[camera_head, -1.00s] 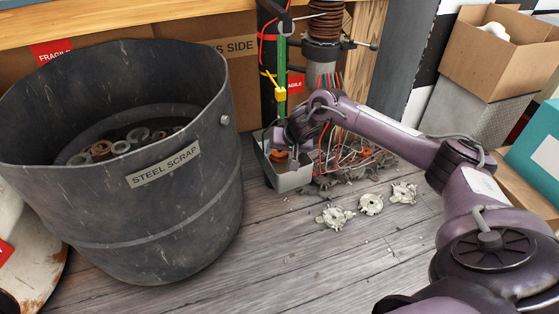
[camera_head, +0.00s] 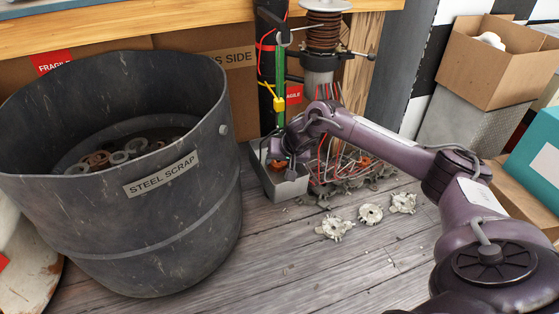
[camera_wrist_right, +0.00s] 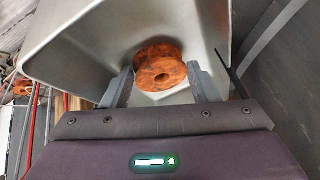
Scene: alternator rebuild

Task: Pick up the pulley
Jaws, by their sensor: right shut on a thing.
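The pulley (camera_wrist_right: 160,72) is a rusty orange grooved disc with a centre hole. In the right wrist view it sits between the two fingers of my right gripper (camera_wrist_right: 160,80), which is shut on it inside a grey metal bin (camera_wrist_right: 85,50). In the head view my right gripper (camera_head: 289,164) reaches down into the grey bin (camera_head: 283,189), and the wrist mostly hides the pulley there. I cannot tell whether the pulley is clear of the bin floor. My left gripper is not in view.
A big steel scrap drum (camera_head: 120,225) stands left of the bin. Tangled red wires (camera_head: 335,165) and metal scraps lie right of it. Several pale alternator housings (camera_head: 370,213) lie on the floor.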

